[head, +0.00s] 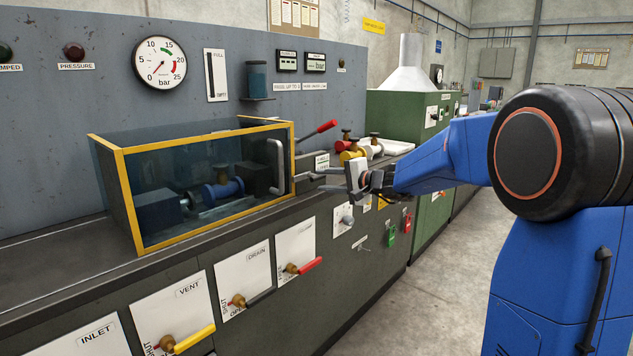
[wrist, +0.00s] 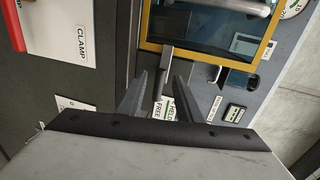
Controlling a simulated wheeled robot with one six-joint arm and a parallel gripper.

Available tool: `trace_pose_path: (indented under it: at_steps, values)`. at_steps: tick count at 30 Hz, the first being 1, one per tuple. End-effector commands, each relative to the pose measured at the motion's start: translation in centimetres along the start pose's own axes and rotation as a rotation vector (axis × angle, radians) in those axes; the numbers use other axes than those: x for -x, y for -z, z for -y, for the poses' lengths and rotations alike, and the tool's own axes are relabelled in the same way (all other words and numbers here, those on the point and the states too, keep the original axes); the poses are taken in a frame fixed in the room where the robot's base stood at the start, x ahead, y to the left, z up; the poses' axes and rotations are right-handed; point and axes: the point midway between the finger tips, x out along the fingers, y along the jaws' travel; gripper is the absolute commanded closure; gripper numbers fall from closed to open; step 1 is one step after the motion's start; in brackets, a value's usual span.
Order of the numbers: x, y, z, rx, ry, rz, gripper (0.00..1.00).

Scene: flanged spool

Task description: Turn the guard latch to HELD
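The guard latch (wrist: 162,70) is a short grey lever beside the yellow-framed guard (wrist: 146,44) in the wrist view. Its free end points toward the small FREE/HELD plate (wrist: 164,108), nearer the word FREE. My gripper (wrist: 158,80) is open, with one dark finger on each side of the lever and visible gaps to it. In the head view my gripper (head: 314,182) is at the right end of the glazed guard box (head: 200,185); I cannot make out the latch clearly there.
A red-handled lever (head: 318,130) rises behind my gripper. The CLAMP plate (wrist: 82,43) is at the upper left of the wrist view. VENT (head: 180,305) and DRAIN (head: 245,280) panels with valve handles line the bench front. The aisle floor (head: 430,285) is clear.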

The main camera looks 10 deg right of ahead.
Motion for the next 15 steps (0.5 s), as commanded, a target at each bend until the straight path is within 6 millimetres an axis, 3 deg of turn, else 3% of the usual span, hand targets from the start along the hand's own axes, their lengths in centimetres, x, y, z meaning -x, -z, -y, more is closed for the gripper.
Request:
trace_pose_path:
  at_steps: [6, 15]
  values:
    - [4.6, 0.1, 0.0, 0.000, 0.001, -0.003, 0.68]
    - [9.9, 0.1, 0.0, 0.000, 0.001, -0.003, 0.68]
